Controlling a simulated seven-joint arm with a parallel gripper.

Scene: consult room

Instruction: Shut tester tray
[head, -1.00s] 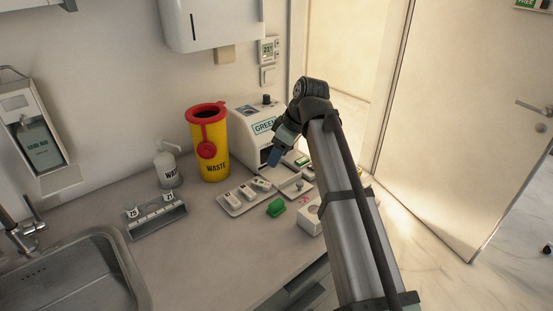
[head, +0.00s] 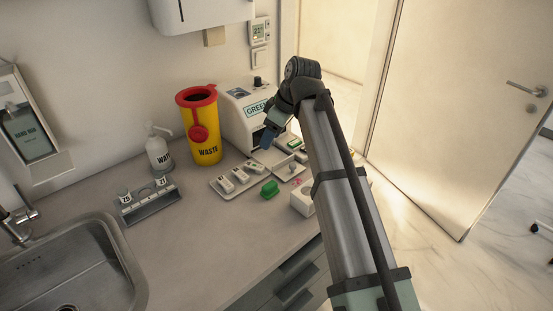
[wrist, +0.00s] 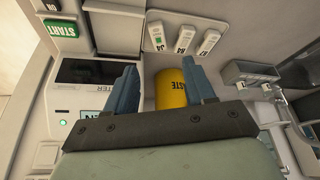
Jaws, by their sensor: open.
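The tester (head: 236,119) is a white box with a teal-lettered label, at the back of the counter against the wall. In the wrist view its front (wrist: 62,103) shows a dark opening and a lit green light. A flat piece with a green START label (wrist: 60,29) lies in front of it; I cannot tell whether the tray is part of this. My gripper (head: 267,139) is in front of the tester, hiding part of its front. In the wrist view my gripper (wrist: 160,86) has its two blue fingers apart with nothing between them.
A yellow waste bin (head: 207,143) with a red lid stands left of the tester. A bottle (head: 159,156), rack (head: 151,205) and sink (head: 70,262) are further left.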

